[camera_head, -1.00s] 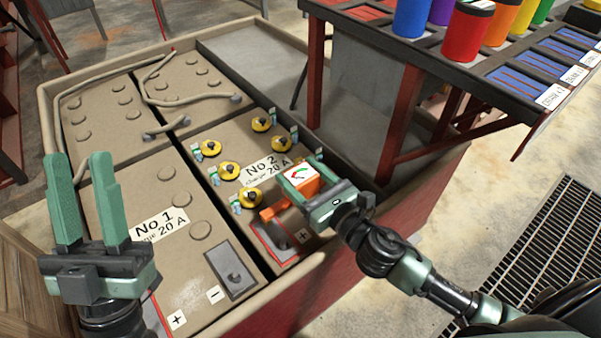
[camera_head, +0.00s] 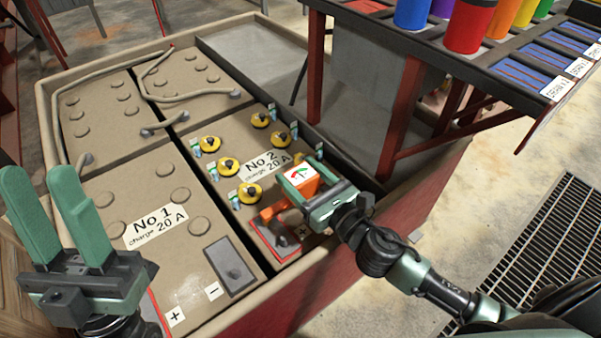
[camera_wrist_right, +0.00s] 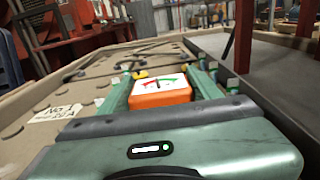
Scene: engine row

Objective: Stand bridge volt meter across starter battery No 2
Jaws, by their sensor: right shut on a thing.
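The bridge volt meter (camera_head: 303,181) is orange with a white dial face. It stands over the near end of starter battery No 2 (camera_head: 225,180), close to its terminals; contact with them cannot be told. My right gripper (camera_head: 311,190) is shut on the meter, which also shows between the fingers in the right wrist view (camera_wrist_right: 160,92). The dial carries a red and green arc and a dark needle. Battery No 2 has several yellow caps with small tags on its top. My left gripper (camera_head: 48,215) is open and empty, over the left side beside battery No 1 (camera_head: 155,238).
A rack (camera_head: 515,65) with several coloured cylinders stands at the top right. The battery box rim (camera_head: 440,150) surrounds the batteries. Cables run over the far batteries (camera_head: 190,97).

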